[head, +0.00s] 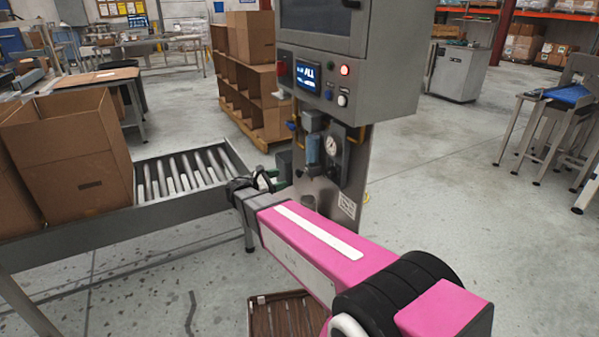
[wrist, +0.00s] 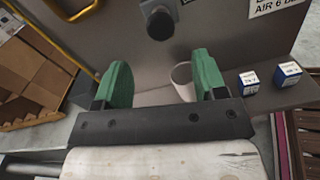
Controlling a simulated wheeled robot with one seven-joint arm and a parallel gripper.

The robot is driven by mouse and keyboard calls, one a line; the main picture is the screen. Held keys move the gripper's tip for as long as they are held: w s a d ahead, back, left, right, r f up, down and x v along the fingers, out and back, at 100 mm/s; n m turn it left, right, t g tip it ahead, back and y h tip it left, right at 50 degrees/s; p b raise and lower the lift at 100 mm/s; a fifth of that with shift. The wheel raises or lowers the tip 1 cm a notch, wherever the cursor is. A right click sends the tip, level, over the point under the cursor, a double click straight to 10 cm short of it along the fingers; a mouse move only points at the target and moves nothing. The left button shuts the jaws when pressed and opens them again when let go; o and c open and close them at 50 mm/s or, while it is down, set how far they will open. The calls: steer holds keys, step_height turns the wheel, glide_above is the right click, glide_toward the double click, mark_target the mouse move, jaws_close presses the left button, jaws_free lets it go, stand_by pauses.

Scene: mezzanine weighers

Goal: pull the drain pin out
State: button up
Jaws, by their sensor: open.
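My gripper (wrist: 161,82) is open, with two green fingertips spread apart and nothing held between them. In the head view my gripper (head: 276,183) is small and partly hidden by my arm, low beside the grey machine panel (head: 352,185). A dark rounded knob-like part (wrist: 160,25) stands out from the panel, beyond the fingertips and apart from them. I cannot tell whether it is the drain pin or part of the filter. The blue filter bowl (head: 312,149) hangs on the panel beside a round gauge (head: 331,144). No drain pin can be made out for certain.
A pale cup (wrist: 183,80) stands behind the right fingertip. Two small blue-and-white boxes (wrist: 249,82) (wrist: 287,73) sit to its right.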

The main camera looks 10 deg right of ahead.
mark_target(297, 174)
steer(key=x, duration=1)
steer(key=shift+d, duration=0.3)
